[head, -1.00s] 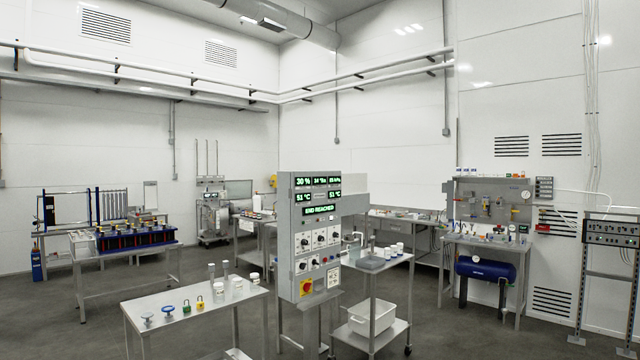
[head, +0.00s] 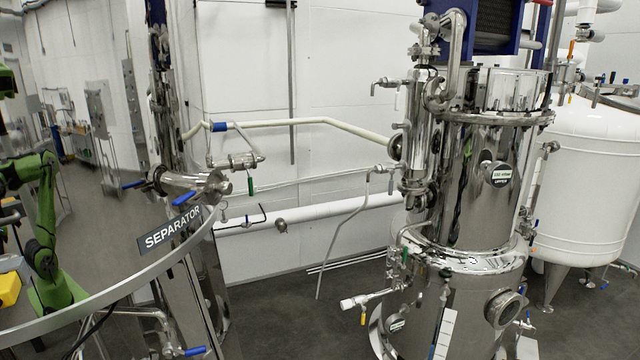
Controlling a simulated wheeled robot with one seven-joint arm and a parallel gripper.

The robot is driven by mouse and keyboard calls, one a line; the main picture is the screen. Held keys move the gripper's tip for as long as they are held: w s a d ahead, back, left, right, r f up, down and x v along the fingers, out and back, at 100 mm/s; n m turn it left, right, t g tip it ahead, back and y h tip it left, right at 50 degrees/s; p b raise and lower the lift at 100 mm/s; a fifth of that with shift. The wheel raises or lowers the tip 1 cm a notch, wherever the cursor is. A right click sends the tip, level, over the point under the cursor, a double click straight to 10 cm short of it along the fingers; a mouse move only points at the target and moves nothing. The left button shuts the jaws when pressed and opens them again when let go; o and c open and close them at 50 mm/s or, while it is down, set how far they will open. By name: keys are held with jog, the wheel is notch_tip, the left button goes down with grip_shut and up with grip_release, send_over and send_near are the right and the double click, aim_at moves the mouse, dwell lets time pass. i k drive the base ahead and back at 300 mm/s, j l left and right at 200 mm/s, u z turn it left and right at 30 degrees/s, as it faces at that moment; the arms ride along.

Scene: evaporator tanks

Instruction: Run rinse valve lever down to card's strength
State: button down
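Which lever is the rinse valve lever cannot be told, and no card can be made out. Blue levers sit by the separator: one at its left (head: 131,184), one above its sign (head: 187,198) and one low down (head: 194,352). A green handle (head: 250,186) hangs from a small pipe fitting, and another green handle (head: 405,256) is on the middle steel tank (head: 470,205). A yellow handle (head: 363,318) hangs below a side valve (head: 362,300). My gripper is not directly in view.
A white tank (head: 588,180) stands at right. Pipes (head: 300,122) cross between vessels. Dark floor (head: 285,315) is clear between them.

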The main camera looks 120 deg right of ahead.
aim_at(247, 165)
jog(key=z, duration=3.6)
jog(key=i+l+u, duration=0.25)
jog(key=u, duration=0.15)
jog(key=i+l+u, duration=0.6)
jog(key=l+u, duration=0.25)
jog(key=i+l+u, duration=0.15)
jog(key=l+u, duration=0.25)
